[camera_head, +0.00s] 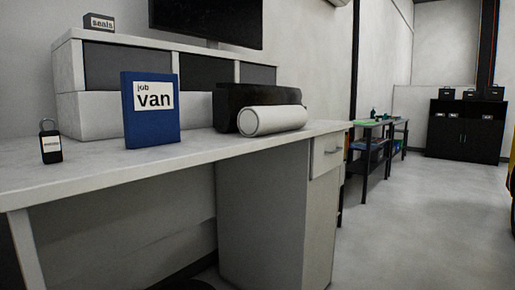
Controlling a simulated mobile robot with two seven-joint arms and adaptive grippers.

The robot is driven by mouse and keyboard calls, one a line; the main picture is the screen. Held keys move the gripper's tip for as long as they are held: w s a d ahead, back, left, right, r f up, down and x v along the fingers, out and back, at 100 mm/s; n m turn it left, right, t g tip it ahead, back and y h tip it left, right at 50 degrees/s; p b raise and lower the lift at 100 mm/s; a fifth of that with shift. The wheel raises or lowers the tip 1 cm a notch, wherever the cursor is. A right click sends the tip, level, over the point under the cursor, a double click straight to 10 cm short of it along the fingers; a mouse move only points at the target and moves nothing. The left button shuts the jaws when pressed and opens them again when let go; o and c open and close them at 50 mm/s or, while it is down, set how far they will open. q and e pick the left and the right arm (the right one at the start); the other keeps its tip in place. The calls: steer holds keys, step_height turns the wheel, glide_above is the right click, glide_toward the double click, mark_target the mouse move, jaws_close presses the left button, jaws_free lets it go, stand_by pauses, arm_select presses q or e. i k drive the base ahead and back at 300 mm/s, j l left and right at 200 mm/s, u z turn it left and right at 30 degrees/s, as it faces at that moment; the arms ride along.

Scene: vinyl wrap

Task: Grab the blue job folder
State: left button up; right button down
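The blue job folder (150,128) stands upright on the grey-white desk (105,168), left of the picture's middle. Its white label reads "job van". Neither of my grippers shows in the head view, so nothing is seen touching the folder.
A padlock with a label (51,146) stands left of the folder. A white roll (272,120) lies to its right, before a black object (228,100). A shelf unit (70,70) with a "seals" box (99,23) stands behind. Open floor (420,220) lies right of the desk.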

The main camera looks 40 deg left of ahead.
mark_target(150, 101)
steer(key=i+u, duration=0.75)
steer(key=i+l+u, duration=0.35)
steer(key=i, duration=0.15)
steer(key=j, duration=0.1)
